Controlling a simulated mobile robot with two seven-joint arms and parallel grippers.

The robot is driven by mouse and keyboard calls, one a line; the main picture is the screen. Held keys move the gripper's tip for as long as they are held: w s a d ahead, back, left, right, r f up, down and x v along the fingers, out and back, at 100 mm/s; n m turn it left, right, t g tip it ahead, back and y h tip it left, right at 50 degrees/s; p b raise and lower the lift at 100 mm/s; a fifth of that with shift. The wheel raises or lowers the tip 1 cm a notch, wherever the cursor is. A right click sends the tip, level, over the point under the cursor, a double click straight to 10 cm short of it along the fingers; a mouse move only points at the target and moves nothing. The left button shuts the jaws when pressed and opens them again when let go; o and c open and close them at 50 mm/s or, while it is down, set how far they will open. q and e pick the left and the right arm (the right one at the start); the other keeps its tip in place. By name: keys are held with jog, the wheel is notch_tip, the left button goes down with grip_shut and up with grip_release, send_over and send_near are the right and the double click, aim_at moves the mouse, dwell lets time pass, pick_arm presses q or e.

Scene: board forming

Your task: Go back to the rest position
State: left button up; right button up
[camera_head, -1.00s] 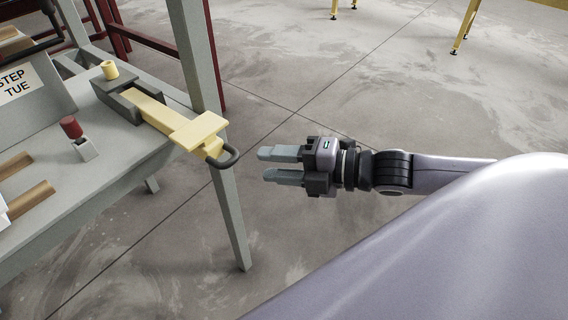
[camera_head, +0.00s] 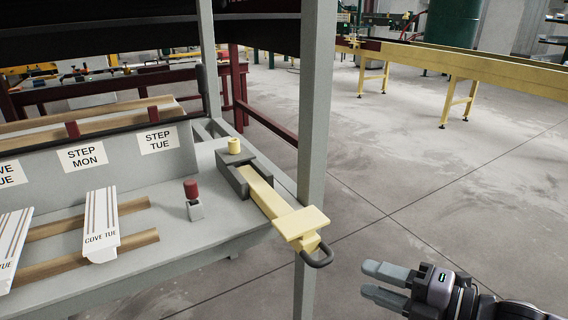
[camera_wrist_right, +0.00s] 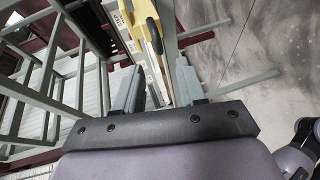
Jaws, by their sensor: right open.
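My right gripper (camera_head: 374,281) is at the lower right of the head view, in front of and to the right of the workbench. Its two grey fingers are apart with nothing between them. In the right wrist view the fingers of the right gripper (camera_wrist_right: 158,88) also stand apart, with the bench frame beyond them. My left gripper is not in view.
A grey bench (camera_head: 160,240) at left carries a yellow lever (camera_head: 268,195) with a dark handle loop (camera_head: 318,256), a red knob (camera_head: 191,189) and white boards (camera_head: 101,222). A grey post (camera_head: 315,120) rises near the lever. Open concrete floor (camera_head: 400,170) lies right.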

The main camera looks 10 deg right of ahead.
jog(key=s+a+f+m+h, duration=0.1)
jog(key=s+f+m+h, duration=0.3)
jog(key=f+m, duration=0.7)
jog(key=s+f+m+g+h+p, duration=0.1)
jog(key=s+f+m+h, duration=0.3)
jog(key=f+m, duration=0.8)
jog(key=shift+s+a+f+h, duration=0.3)
jog(key=shift+s+a+f, duration=0.1)
jog(key=shift+s, duration=0.7)
